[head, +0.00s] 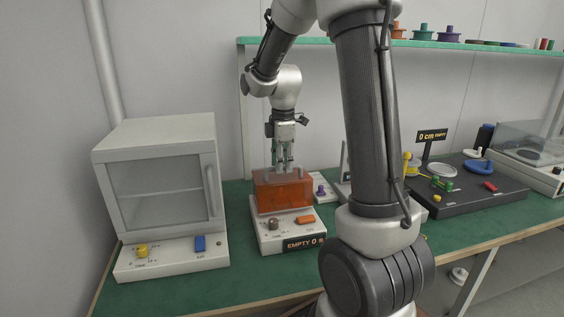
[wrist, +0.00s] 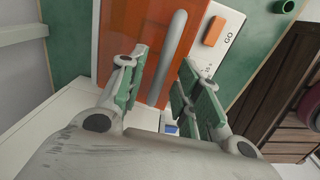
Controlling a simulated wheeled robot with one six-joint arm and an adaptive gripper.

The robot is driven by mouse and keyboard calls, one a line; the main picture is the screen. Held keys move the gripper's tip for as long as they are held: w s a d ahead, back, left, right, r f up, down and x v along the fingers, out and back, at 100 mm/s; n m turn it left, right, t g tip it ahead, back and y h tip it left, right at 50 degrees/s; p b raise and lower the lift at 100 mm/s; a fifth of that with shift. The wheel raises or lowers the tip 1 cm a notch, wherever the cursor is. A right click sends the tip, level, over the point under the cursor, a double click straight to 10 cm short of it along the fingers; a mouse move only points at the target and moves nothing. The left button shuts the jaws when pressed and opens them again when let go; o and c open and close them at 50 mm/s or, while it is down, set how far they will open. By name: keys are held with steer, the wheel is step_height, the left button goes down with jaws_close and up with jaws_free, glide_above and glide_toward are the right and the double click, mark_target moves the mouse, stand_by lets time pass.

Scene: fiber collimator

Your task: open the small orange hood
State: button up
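The small orange hood (head: 283,194) is a translucent orange box on a white base (head: 290,233) on the bench, and it looks closed. In the wrist view the orange hood (wrist: 137,42) fills the top middle, with a grey bar handle (wrist: 172,50) along it. My gripper (head: 283,163) is above the hood, pointing down. In the wrist view my gripper (wrist: 166,75) has its green-padded fingers apart, one on each side of the handle, with gaps showing. The fingers do not appear to grip it.
The base has an orange switch (head: 306,220), a knob and a sign reading "EMPTY". A white cabinet (head: 172,140) with a window stands to the left. A black panel (head: 465,190) with coloured parts is to the right. A green shelf (head: 470,46) runs above at the back.

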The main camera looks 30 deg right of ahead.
jaws_close()
steer(key=shift+w+r, duration=0.2)
steer(key=shift+r, duration=0.05)
stand_by(0.6)
steer(key=shift+w+d+r+g+y, duration=0.3)
steer(key=shift+w+r+g, duration=0.45)
steer(key=shift+g, duration=0.45)
steer(key=w+d+f, duration=0.1)
steer(key=w+d, duration=0.1)
steer(key=w, duration=0.6)
steer(key=w+d+f, duration=0.1)
steer(key=w+d, duration=0.1)
steer(key=w, duration=0.6)
steer(key=shift+w+d+g, duration=0.25)
steer(key=shift+d+g, duration=0.05)
steer(key=shift+d, duration=0.05)
steer(key=shift+w, duration=0.1)
